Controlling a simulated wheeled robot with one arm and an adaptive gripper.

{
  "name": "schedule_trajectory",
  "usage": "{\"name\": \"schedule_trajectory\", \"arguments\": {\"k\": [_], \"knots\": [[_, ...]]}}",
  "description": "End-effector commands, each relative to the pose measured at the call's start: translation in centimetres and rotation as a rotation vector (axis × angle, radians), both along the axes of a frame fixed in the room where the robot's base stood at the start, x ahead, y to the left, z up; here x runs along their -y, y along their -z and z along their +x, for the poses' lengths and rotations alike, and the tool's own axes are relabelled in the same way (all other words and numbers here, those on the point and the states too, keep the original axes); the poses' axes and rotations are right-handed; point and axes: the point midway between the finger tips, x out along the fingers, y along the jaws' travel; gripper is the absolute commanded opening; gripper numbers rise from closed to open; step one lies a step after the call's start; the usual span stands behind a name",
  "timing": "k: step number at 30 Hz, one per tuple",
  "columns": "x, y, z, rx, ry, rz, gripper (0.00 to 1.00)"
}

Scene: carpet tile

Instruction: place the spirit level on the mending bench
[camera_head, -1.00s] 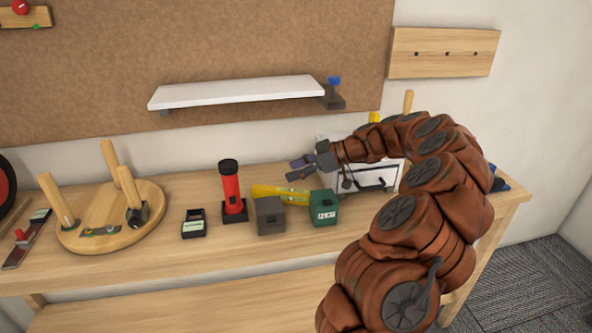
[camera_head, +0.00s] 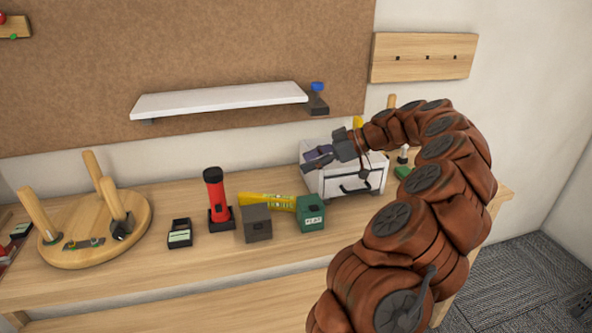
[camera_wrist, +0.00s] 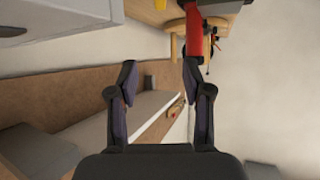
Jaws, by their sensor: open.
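The spirit level looks to be the long yellow bar with green marks (camera_head: 267,201). It lies on the wooden mending bench (camera_head: 210,263), partly hidden behind a grey box and a green box. A bit of yellow, perhaps the same bar, shows at the top of the wrist view (camera_wrist: 160,4). My gripper (camera_head: 312,157) is open and empty, above and to the right of the yellow bar and in front of the white drawer cabinet. In the wrist view its two fingers (camera_wrist: 158,72) stand apart with nothing between them.
The grey box (camera_head: 257,224), green box (camera_head: 311,213), red torch (camera_head: 215,190) and small black meter (camera_head: 179,233) stand close around the bar. A round pegged board (camera_head: 75,240) is at left, the white cabinet (camera_head: 345,185) at right. A white shelf (camera_head: 220,100) hangs above, bare in the middle.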

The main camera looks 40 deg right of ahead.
Motion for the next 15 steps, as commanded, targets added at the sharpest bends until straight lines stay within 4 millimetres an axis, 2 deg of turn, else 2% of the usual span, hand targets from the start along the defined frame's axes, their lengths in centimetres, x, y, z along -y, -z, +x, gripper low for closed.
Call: {"name": "schedule_trajectory", "arguments": {"k": [6,15], "knots": [[1.4,-1.0,-1.4,0.001,0.001,-0.003,0.5],[1.9,-1.5,-2.0,0.0,-0.002,0.001,0.5]]}}
